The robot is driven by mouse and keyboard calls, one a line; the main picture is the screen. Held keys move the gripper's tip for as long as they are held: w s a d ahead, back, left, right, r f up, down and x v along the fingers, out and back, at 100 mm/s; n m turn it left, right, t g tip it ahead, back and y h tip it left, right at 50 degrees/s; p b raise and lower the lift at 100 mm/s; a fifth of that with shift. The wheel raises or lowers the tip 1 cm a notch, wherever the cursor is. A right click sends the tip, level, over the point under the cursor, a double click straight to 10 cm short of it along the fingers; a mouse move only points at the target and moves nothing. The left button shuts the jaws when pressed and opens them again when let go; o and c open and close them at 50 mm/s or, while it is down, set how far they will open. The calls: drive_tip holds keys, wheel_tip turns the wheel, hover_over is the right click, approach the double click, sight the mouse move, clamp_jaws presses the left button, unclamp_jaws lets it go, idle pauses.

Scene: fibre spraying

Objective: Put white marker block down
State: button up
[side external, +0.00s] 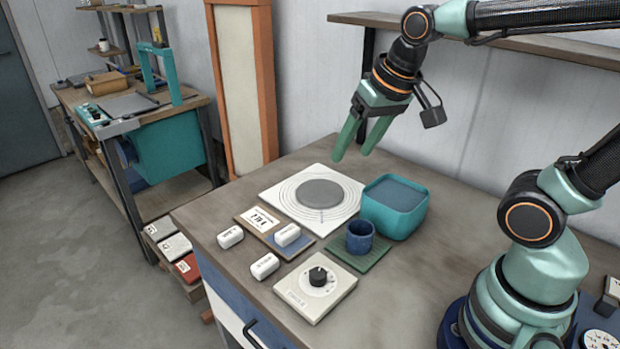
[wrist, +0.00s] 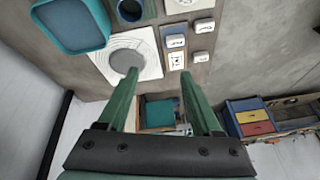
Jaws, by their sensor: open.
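Three small white marker blocks are on the workbench in the side view. One white block (side external: 287,235) sits on the blue part of a small board (side external: 250,227) that also has a white printed card. The other two blocks, one at the left (side external: 230,237) and one nearer the front (side external: 265,266), lie on the bare bench. The wrist view shows the block on the blue patch (wrist: 174,41) and the two others (wrist: 204,27), (wrist: 201,56). My gripper (side external: 352,156) is open and empty, raised above the back of the bench, apart from all the blocks.
A white plate with a grey disc (side external: 320,193) lies behind the board. A teal bin (side external: 395,208) and a blue cup (side external: 360,237) on a green mat (side external: 374,257) stand to its right. A dial box (side external: 316,287) is in front. The bench's right middle is clear.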

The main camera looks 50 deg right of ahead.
drive_tip(key=s+n, duration=0.1)
drive_tip(key=s+n+t, duration=0.1)
drive_tip(key=n, duration=0.1)
drive_tip(key=shift+s+d+f, duration=0.15)
drive_tip(key=shift+s+d, duration=0.1)
drive_tip(key=shift+d, duration=0.05)
idle(1.1)
